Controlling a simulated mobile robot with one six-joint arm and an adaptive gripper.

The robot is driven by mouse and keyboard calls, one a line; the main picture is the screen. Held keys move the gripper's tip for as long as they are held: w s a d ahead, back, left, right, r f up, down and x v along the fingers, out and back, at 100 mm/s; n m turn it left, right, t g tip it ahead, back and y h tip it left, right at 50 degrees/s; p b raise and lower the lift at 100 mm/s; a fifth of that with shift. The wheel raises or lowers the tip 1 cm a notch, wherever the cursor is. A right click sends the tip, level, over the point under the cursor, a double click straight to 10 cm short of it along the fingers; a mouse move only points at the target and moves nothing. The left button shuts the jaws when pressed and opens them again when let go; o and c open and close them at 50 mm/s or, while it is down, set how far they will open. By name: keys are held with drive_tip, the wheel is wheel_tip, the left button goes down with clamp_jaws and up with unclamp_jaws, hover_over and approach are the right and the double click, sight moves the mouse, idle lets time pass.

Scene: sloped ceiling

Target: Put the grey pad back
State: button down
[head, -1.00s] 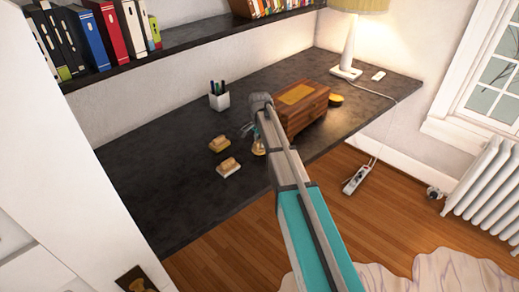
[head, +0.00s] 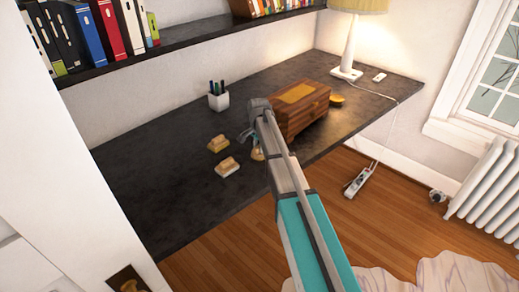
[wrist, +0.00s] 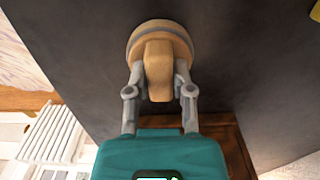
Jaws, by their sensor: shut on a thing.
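My gripper (wrist: 158,80) is shut on the wooden handle of a round pad (wrist: 158,50), which has a thin grey layer between wood-coloured parts. I take this for the grey pad; its underside is hidden. In the head view my gripper (head: 249,138) and the held pad (head: 257,154) are over the front part of the dark desk (head: 180,190), just left of a wooden box. I cannot tell whether the pad touches the desk.
Two wooden-handled blocks, one yellowish (head: 217,144) and one pale (head: 228,168), lie left of my gripper. The wooden box (head: 300,115) is close on the right, with a round yellow thing (head: 337,99) beyond it. A pen cup (head: 218,97) stands behind. The desk's left part is clear.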

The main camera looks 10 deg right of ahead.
sight(259, 146)
drive_tip(key=shift+f, duration=0.1)
drive_tip(key=shift+c, duration=2.4)
unclamp_jaws()
wheel_tip(259, 146, up, 12)
drive_tip(key=p, duration=1.2)
drive_tip(key=s+n, duration=1)
drive_tip(key=s, duration=1.9)
drive_tip(key=shift+s+d+n, duration=0.15)
drive_tip(key=shift+n, duration=0.25)
